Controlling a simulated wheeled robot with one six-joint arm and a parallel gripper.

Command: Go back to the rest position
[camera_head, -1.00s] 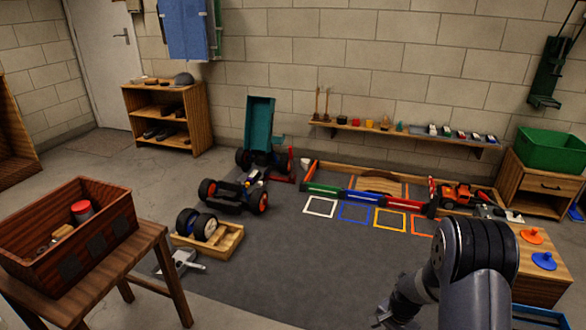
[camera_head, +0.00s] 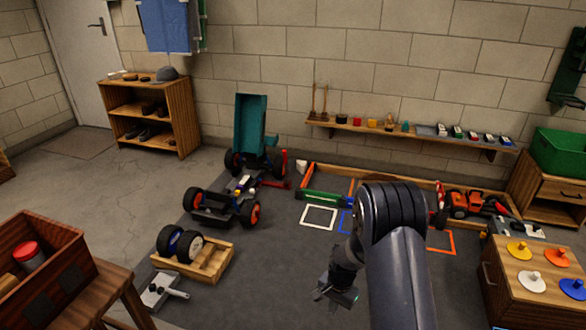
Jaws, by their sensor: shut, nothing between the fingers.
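My gripper (camera_head: 338,291) hangs below my bent arm, right of the middle of the head view, over the dark grey mat (camera_head: 262,285). It points down, and its fingers are shut with nothing held. My forearm hides part of the floor squares and of the low wooden frame behind it. The RC car chassis (camera_head: 225,205) with black and orange wheels stands on the mat, left of my arm and apart from my gripper.
A wooden tray with wheels (camera_head: 215,262) and a grey tool (camera_head: 160,292) lie at the left. A wooden box (camera_head: 50,275) sits on a stool at the lower left. A cabinet (camera_head: 520,305) with coloured knobbed discs stands at the right. The mat left of my gripper is clear.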

